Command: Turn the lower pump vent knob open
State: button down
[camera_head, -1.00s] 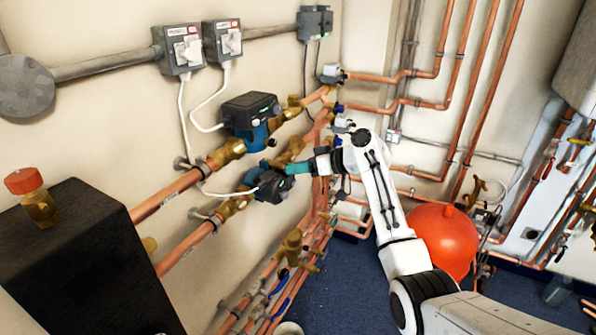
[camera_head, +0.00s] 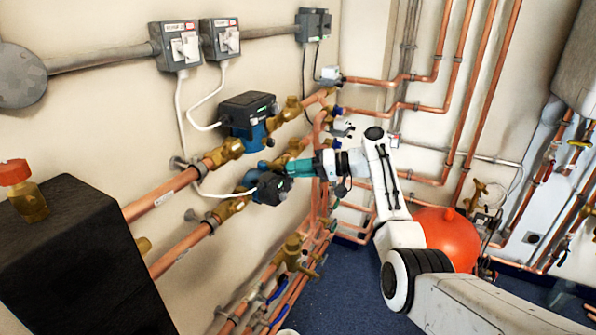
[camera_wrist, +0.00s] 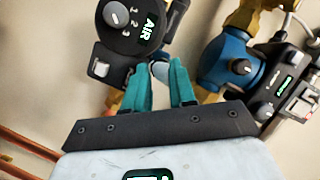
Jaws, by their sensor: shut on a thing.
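The lower pump (camera_head: 268,187) has a dark head and a blue body, on the lower copper pipe of the left wall. In the wrist view its black head (camera_wrist: 131,45) shows a numbered dial and a lit "AIR" display. My gripper (camera_head: 288,168) is at the right side of this pump. The knob's turn angle cannot be made out.
The upper pump (camera_head: 248,115) sits just above; its blue housing (camera_wrist: 230,65) is close to the right finger in the wrist view. Brass valves (camera_head: 295,255) and copper pipes lie below. A red vessel (camera_head: 450,240) stands behind my arm. Blue floor is open at lower centre.

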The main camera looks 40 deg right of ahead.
dwell(0.4)
jog(key=c, duration=0.9)
grip_release()
jog(key=b+v, duration=0.1)
jog(key=v, duration=1)
jog(key=shift+w+b, duration=0.1)
jog(key=shift+b, duration=0.2)
